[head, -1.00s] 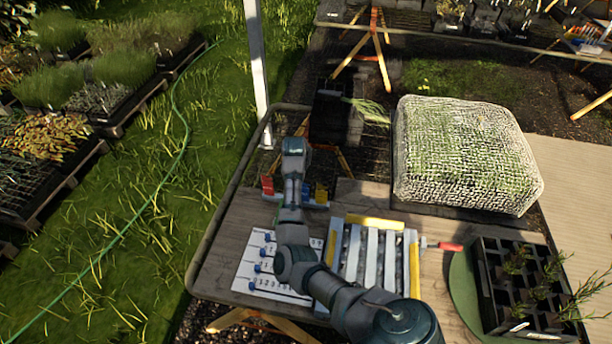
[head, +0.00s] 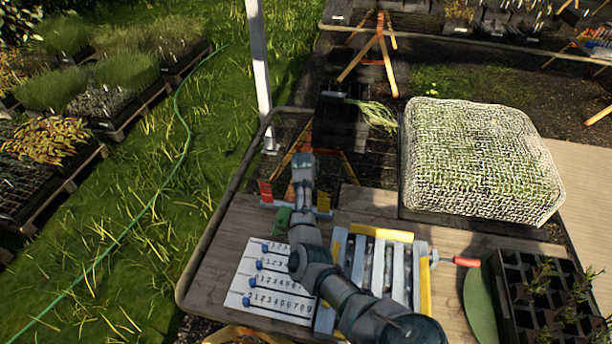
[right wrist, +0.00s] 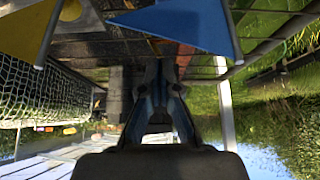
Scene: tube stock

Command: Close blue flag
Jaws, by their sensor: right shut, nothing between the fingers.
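The blue flag (right wrist: 180,24) is a large flat triangle at the top of the right wrist view, just beyond my fingertips. A yellow flag (right wrist: 25,25) is at the top left of that view. My right gripper (right wrist: 160,68) is shut and empty, and a gap seems to remain between it and the blue flag. In the head view my right arm reaches across to the flag rack and hides most of the blue flag and the fingers. A red flag (head: 266,192), a green flag (head: 283,217) and a yellow flag (head: 323,201) show there. My left gripper is out of view.
A numbered sheet with blue markers (head: 240,292) lies on the wooden table (head: 212,262). A slatted frame (head: 402,236), a red-handled tool (head: 466,261), a mesh-covered box (head: 480,165) and a black plant tray (head: 515,295) are to the right.

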